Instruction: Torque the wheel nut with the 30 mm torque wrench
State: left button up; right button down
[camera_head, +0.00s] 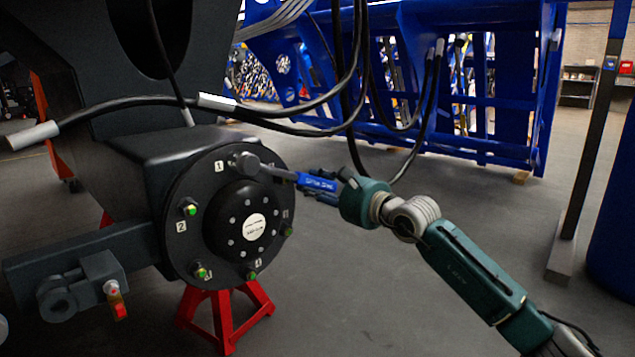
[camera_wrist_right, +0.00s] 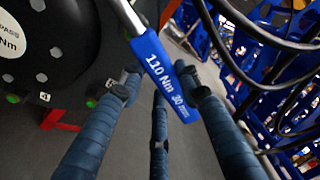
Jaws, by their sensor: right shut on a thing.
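The torque wrench's blue handle (camera_head: 317,183) is held in my right gripper (camera_head: 312,190), which is shut on it. Its steel shaft runs left to the wrench head (camera_head: 246,163), which sits at the stud position beside label 1 on the black wheel hub (camera_head: 178,238). The nut there is hidden; I cannot tell how far the head is seated. In the right wrist view the handle (camera_wrist_right: 168,78) reads "110 Nm 30 mm" and passes between the blue fingers. Green-marked nuts show at other positions, such as one by label 2 (camera_head: 190,209). My left gripper is not in view.
A red stand (camera_head: 222,318) is under the hub. Black hoses (camera_head: 290,125) hang above the wrench and behind it. A large blue frame (camera_head: 480,80) stands behind, with a dark post (camera_head: 588,140) at right. Grey floor right of the hub is clear.

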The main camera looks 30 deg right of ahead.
jog(key=shift+a, duration=0.1)
dwell(0.3)
jog(key=shift+s+a+f+m+b, duration=0.15)
jog(key=shift+a+f+m, duration=0.2)
jog(key=shift+f+m, duration=0.2)
jog(key=shift+s+a+f+m+b, duration=0.15)
jog(key=shift+a+f+m, duration=0.2)
jog(key=shift+f+m, duration=0.15)
jog(key=shift+f, duration=0.1)
jog(key=shift+s+a+f+m, duration=0.2)
jog(key=shift+a+f+m, duration=0.25)
jog(key=shift+f, duration=0.1)
jog(key=shift+s+a+f+m, duration=0.15)
jog(key=shift+a+f+m, duration=0.15)
jog(key=shift+a+f, duration=0.2)
